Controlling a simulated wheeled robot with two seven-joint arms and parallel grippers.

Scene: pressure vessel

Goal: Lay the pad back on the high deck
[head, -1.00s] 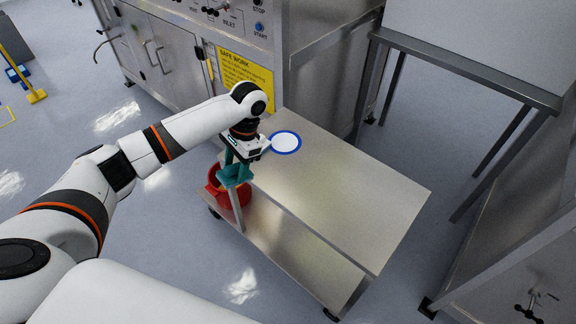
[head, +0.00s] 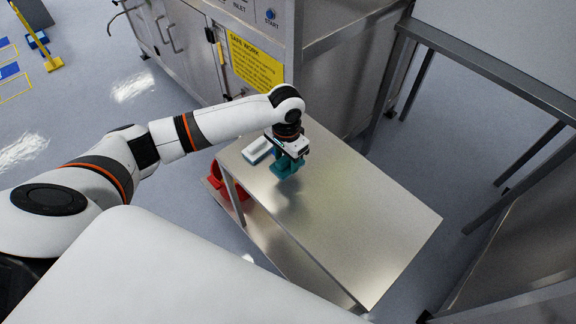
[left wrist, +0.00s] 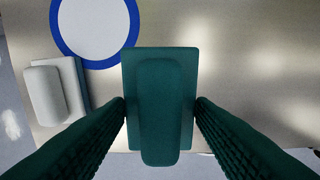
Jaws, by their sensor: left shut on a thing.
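The green pad (left wrist: 160,92), a flat plate with a raised rounded grip, is between the fingers of my left gripper (left wrist: 160,112). In the head view my left gripper (head: 288,168) is shut on it above the left part of the cart's high deck (head: 365,215), a bare metal top. A shadow lies on the deck beside it; I cannot tell whether the pad touches. A second pad, pale with a grey-blue base (left wrist: 50,90), lies on the deck to the left in the wrist view. My right gripper is not in view.
A white disc with a blue rim (left wrist: 95,22) lies on the deck beyond the pads. A red container (head: 222,180) stands on the cart's low deck. A steel cabinet with a yellow sign (head: 255,65) stands behind. The deck's right part is clear.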

